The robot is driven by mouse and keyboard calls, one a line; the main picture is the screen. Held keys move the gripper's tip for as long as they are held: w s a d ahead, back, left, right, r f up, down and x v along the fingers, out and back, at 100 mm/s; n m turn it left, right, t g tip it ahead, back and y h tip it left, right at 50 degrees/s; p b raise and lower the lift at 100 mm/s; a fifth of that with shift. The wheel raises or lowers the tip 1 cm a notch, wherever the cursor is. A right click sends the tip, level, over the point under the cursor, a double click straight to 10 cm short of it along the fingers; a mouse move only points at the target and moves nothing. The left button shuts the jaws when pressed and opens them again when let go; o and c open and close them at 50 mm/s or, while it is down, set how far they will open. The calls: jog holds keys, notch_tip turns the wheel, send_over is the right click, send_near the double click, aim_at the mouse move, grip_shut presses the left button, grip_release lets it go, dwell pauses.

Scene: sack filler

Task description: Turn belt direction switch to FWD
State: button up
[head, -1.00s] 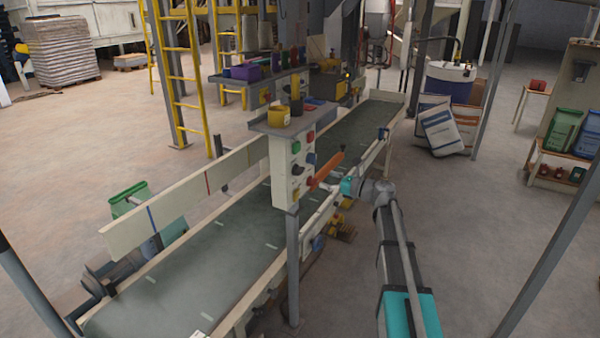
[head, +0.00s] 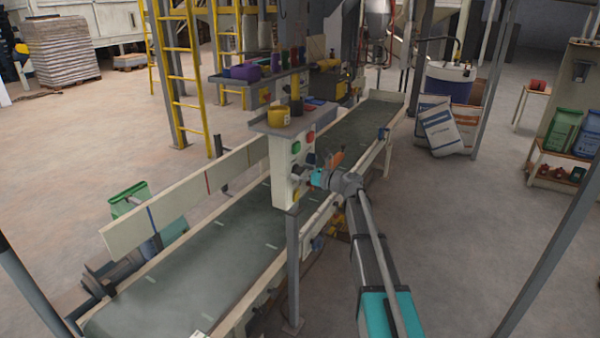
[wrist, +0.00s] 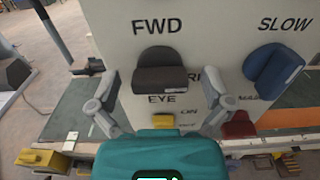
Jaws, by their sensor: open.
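The belt direction switch (wrist: 160,70) is a black knob on the pale panel face in the wrist view, directly below the printed FWD label (wrist: 157,26). A second label below it is partly covered. My gripper (wrist: 162,92) is open, with one grey finger to the left and one to the right of the black knob. I cannot tell whether either finger touches it. In the head view my gripper (head: 304,178) is at the front of the control panel (head: 281,170), and it hides the black knob.
A blue knob (wrist: 273,67) under SLOW is close to the right finger. A yellow knob (wrist: 165,121) and a red knob (wrist: 238,125) are lower on the panel. The conveyor belt (head: 215,255) runs behind the panel. Open floor (head: 465,240) lies to the right.

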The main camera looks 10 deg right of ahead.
jog(key=c, duration=1.1)
jog(key=shift+c, duration=0.2)
jog(key=shift+n, duration=0.5)
jog(key=n, duration=0.3)
jog(key=shift+n, duration=0.3)
jog(key=n, duration=1.3)
jog(key=shift+n, duration=0.3)
